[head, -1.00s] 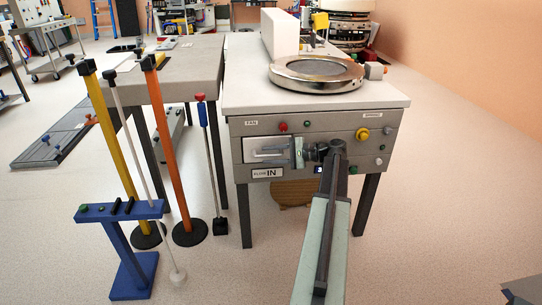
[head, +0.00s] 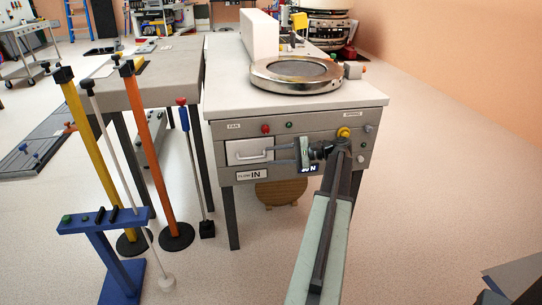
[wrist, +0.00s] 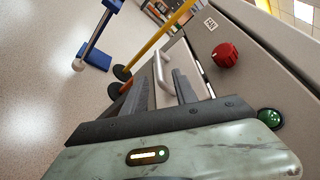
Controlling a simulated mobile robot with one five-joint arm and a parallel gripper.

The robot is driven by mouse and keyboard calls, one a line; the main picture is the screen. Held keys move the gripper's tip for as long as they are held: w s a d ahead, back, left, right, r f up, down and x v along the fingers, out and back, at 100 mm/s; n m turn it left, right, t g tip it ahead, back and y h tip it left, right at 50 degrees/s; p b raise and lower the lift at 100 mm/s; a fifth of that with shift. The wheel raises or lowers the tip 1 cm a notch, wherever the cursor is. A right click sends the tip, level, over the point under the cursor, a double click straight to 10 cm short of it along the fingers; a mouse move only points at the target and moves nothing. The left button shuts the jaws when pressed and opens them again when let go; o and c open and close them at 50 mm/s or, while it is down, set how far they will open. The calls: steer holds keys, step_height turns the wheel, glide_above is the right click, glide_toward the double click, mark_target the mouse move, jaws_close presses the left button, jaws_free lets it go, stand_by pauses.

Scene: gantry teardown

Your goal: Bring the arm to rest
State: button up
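My gripper (head: 272,153) is in front of the grey machine's panel in the head view, with its two dark fingers apart and pointing left toward the white drawer (head: 240,152). The drawer looks shut in the head view. My arm reaches up from the bottom of the head view to the panel.
A red knob (wrist: 225,55) and a green button (wrist: 270,118) are close to my gripper. The grey machine (head: 290,190) carries a round metal plate (head: 297,74). Yellow (head: 88,150) and orange (head: 148,150) posts and a blue stand (head: 120,270) are at left. Floor at right is mostly clear.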

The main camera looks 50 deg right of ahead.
steer(key=w+a+f+n+g+p, duration=0.1)
steer(key=w+a+f+n+g, duration=0.2)
steer(key=a, duration=0.5)
steer(key=w+a+f+n+g+p, duration=0.1)
steer(key=w+a+f+n+g, duration=0.2)
steer(key=a, duration=0.6)
steer(key=w+a+f+n+g+p, duration=0.1)
steer(key=w+a+n, duration=0.2)
steer(key=w+a, duration=0.35)
steer(key=s+a+f+n+g+h, duration=0.2)
steer(key=a+f+n, duration=0.1)
steer(key=a, duration=0.6)
steer(key=s+a+f+n+g+h, duration=0.1)
steer(key=a+f+n+g+h, duration=0.15)
steer(key=a, duration=0.75)
steer(key=s+a+f+n+g+h, duration=0.2)
steer(key=a+f+n+h, duration=0.1)
steer(key=a, duration=0.6)
step_height(320, 180, up, 38)
steer(key=p, duration=3.8)
steer(key=shift+a+n, duration=0.35)
steer(key=shift+h, duration=0.25)
